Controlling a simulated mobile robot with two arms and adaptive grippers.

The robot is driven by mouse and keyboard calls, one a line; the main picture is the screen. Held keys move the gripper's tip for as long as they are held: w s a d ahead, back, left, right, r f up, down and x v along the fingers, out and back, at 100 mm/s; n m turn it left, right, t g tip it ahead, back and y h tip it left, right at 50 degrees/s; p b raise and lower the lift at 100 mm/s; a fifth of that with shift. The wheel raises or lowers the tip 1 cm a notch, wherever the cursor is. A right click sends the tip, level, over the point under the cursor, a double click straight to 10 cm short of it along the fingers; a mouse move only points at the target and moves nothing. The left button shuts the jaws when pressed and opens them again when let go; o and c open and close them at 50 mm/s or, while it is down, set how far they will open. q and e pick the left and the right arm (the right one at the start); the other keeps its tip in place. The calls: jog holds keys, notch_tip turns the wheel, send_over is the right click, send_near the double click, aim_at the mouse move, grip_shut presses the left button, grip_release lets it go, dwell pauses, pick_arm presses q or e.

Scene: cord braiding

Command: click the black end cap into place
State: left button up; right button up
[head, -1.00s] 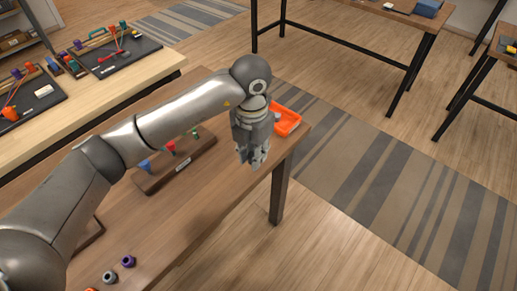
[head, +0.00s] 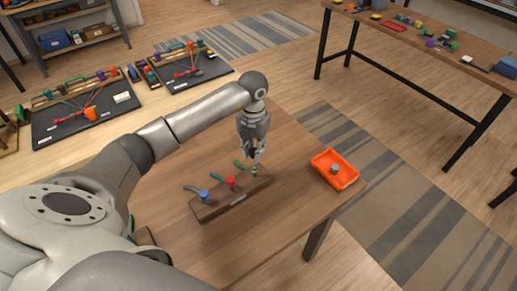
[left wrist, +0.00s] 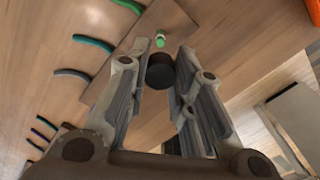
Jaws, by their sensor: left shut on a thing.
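My left gripper (head: 254,152) is over the right end of a wooden rack (head: 211,214), pointing down. In the left wrist view its fingers (left wrist: 160,82) are shut on a black end cap (left wrist: 160,71). A green upright piece (head: 254,171) stands on the rack just below the gripper. It also shows in the left wrist view (left wrist: 160,40), just beyond the cap; I cannot tell whether they touch. A red piece (head: 231,183) and a blue piece (head: 204,195) stand further left on the rack. My right gripper is not in view.
An orange tray (head: 348,181) with a small grey piece (head: 335,169) in it lies to the right on the table. Short curved cord pieces lie behind the rack, including a green one (head: 217,178). The table front is clear.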

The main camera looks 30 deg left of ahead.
aim_at(254, 168)
pick_arm(q)
jog(key=shift+f+b, duration=1.65)
jog(key=shift+f, duration=0.8)
jog(key=shift+f+b, duration=0.35)
jog(key=shift+f, duration=0.3)
jog(key=shift+o, duration=0.3)
grip_shut()
jog(key=shift+f+b, duration=0.8)
jog(key=shift+f, duration=0.1)
